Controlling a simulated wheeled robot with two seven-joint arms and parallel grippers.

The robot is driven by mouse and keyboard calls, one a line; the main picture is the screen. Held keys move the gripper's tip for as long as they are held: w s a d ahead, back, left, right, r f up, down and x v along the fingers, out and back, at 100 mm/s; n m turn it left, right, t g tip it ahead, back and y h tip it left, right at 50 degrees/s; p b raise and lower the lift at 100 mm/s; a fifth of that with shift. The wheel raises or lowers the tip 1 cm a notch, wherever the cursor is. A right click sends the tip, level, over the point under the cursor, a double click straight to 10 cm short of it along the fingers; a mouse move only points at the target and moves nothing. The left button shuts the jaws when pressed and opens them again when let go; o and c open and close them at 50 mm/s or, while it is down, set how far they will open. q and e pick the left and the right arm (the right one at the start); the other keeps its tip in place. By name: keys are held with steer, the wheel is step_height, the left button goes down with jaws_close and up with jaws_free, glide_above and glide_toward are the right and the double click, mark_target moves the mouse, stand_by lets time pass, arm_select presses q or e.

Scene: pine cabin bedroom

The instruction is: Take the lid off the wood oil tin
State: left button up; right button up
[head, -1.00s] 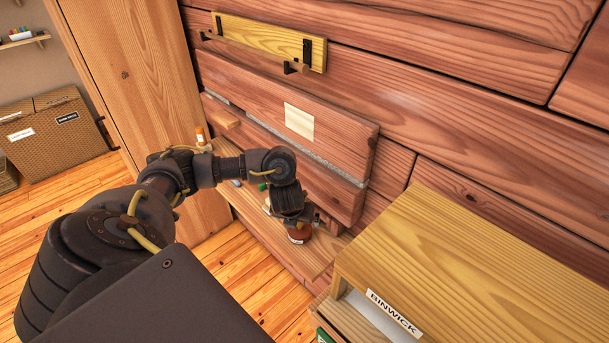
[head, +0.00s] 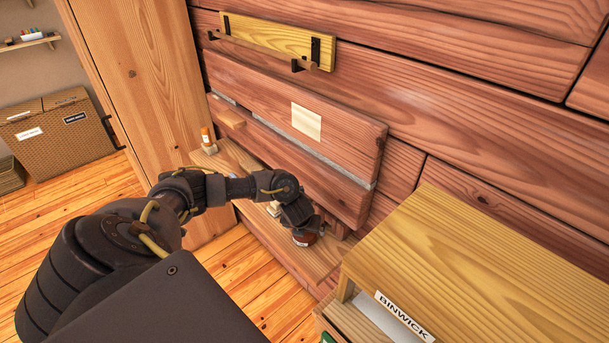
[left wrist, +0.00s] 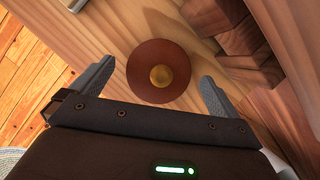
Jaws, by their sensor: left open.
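The wood oil tin (head: 304,238) is a small round reddish-brown tin on the low wooden shelf by the wall, partly hidden by my left gripper in the head view. In the left wrist view its round brown lid (left wrist: 146,88) with a brass-coloured knob (left wrist: 161,76) is seen from above, on the tin. My left gripper (left wrist: 155,80) is open, with one grey finger on each side of the lid and gaps showing on both sides. In the head view the left gripper (head: 304,226) is right over the tin. My right gripper is not in view.
The wooden shelf (head: 262,236) also holds an orange-capped bottle (head: 207,139) at its far end and a small pale object (head: 273,209). A wooden unit labelled BINWICK (head: 470,260) stands close on the right. Wooden blocks (left wrist: 240,38) lie near the right finger.

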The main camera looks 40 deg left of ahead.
arm_select(q)
steer(key=shift+c, duration=0.8)
steer(key=c, duration=0.9)
steer(key=shift+r, duration=0.1)
steer(key=shift+r, duration=0.25)
step_height(320, 180, up, 2)
steer(key=shift+w, duration=0.1)
steer(key=s+a+r+b, duration=0.1)
steer(key=s+a+r, duration=0.1)
steer(key=s+r, duration=0.1)
steer(key=s+a+r+b, duration=0.1)
steer(key=s+a+r, duration=0.2)
steer(key=s+r, duration=0.1)
steer(key=s+a+r+b, duration=0.1)
steer(key=s+a+r, duration=0.1)
steer(key=s, duration=0.3)
steer(key=shift+a+r+b, duration=0.35)
steer(key=shift+a+r, duration=0.05)
steer(key=shift+r, duration=0.3)
